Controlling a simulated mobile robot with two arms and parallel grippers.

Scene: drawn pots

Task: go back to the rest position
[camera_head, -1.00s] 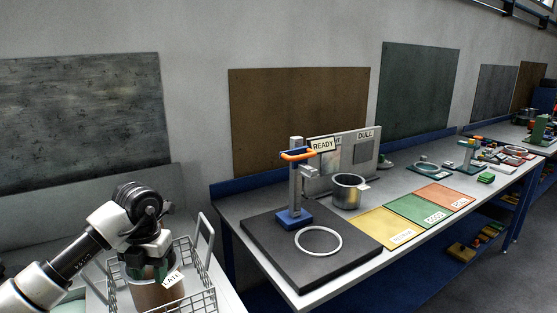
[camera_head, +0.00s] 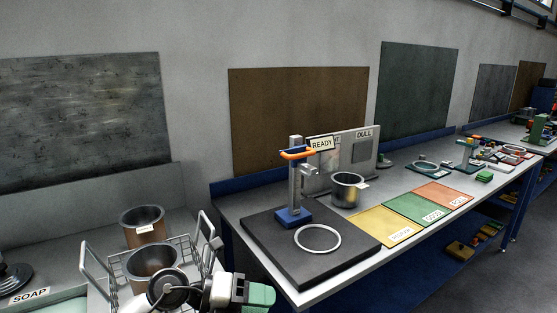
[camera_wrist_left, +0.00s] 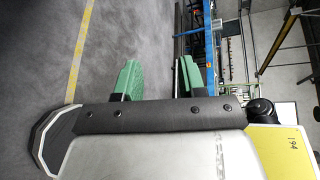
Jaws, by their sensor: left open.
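My left gripper (camera_head: 262,296) is low in the head view, beside the right side of the wire basket, with a green finger showing. In the left wrist view its two green fingers (camera_wrist_left: 160,76) stand apart with nothing between them, above grey floor. A copper-brown pot (camera_head: 152,260) stands in the wire basket (camera_head: 92,262), its lower part hidden by my arm. A second brown pot (camera_head: 142,233) with a white tag stands behind it. My right gripper is not in view.
The bench to the right holds a black plate (camera_head: 270,252) with a white ring (camera_head: 318,238), a blue stand (camera_head: 294,217) and a metal pot (camera_head: 346,193). Yellow, green and orange mats lie beyond. A SOAP label (camera_head: 30,295) is at lower left. The left wrist view shows open floor.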

